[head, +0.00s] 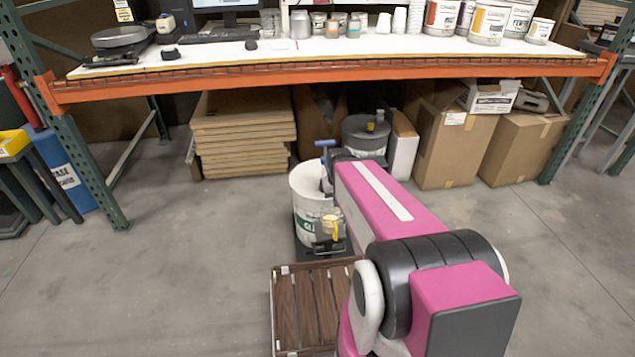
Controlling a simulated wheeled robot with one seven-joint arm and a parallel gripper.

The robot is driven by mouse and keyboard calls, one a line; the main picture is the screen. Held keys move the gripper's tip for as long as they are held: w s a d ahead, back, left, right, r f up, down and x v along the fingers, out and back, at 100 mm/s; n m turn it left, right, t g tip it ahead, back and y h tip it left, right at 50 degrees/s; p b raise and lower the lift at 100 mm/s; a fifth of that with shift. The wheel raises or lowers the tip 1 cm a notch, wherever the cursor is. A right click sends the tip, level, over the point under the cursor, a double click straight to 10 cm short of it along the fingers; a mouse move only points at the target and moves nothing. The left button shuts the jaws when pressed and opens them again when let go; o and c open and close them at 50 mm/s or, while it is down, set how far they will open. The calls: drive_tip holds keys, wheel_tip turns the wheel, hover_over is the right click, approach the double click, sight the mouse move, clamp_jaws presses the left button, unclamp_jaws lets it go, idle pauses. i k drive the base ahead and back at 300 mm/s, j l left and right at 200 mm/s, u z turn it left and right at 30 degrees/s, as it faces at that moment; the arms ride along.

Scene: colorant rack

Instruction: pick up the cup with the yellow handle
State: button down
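A small yellow object (329,226) shows in front of the white bucket (306,190), low and just left of my arm. It may be the cup with the yellow handle, but it is too small to be sure. A dark part that looks like my gripper (329,243) is right at it, partly hidden. I cannot tell whether its fingers touch or hold the yellow object. Another small yellow spot (380,115) shows on the grey bin (362,140) under the bench; its shape is unclear.
The workbench (330,78) with an orange front beam spans the back, carrying paint cans (489,22) and small cups (353,29). Cardboard boxes (445,150) and stacked boards (243,135) stand below. A slatted wooden platform (305,305) lies in front of the bucket. Floor is clear on both sides.

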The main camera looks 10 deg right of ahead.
sight(331, 216)
drive_tip(key=k, duration=1.4)
